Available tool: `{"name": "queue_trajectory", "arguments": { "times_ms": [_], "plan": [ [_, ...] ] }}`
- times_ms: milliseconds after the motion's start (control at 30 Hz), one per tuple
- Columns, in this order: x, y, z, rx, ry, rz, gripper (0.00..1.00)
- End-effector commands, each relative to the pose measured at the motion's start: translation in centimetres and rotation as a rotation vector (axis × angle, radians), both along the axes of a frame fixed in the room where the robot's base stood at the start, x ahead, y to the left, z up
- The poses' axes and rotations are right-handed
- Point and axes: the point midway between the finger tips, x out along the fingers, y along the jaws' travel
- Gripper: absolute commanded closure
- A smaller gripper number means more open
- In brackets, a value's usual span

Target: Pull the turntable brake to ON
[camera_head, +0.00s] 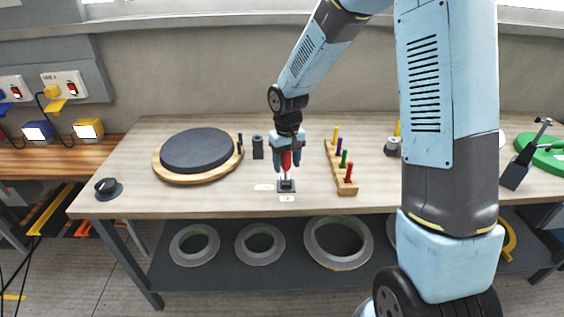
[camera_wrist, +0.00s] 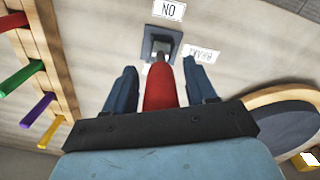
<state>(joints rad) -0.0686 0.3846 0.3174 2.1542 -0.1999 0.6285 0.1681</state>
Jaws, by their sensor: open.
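The brake lever has a red handle (camera_head: 286,160) and rises from a small dark base (camera_head: 287,187) near the front edge of the table. It looks roughly upright in the head view. My gripper (camera_head: 286,167) is open and points down over it. In the wrist view the red handle (camera_wrist: 159,88) lies between the two blue fingers, with a gap on each side. A white "ON" label (camera_wrist: 169,9) lies beside the base, on the table-front side. A second white label (camera_wrist: 201,54) lies to one side of the base. The turntable (camera_head: 198,151) is a dark disc on a wooden base, left of the lever.
A wooden rack (camera_head: 347,187) with several coloured pegs stands close right of the lever. A dark cylinder (camera_head: 258,147) stands between turntable and lever. A black knob (camera_head: 106,187) is at the table's left front. Pale rings (camera_head: 338,262) lie on the shelf below.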

Motion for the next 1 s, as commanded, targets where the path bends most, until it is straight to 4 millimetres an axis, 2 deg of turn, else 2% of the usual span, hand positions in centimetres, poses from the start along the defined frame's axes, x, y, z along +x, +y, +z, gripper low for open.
{"name": "queue_trajectory", "arguments": {
  "times_ms": [67,600,867,900,1000],
  "plan": [
    [0.0,0.0,0.0,0.0,0.0,0.0,0.47],
    [0.0,0.0,0.0,-0.001,0.001,0.0,0.99],
    [0.0,-0.1,0.0,-0.001,0.001,0.0,1.0],
    [0.0,1.7,0.0,0.0,0.001,0.004,1.0],
    [0.0,0.7,0.1,0.001,-0.003,0.003,1.0]
  ]
}}
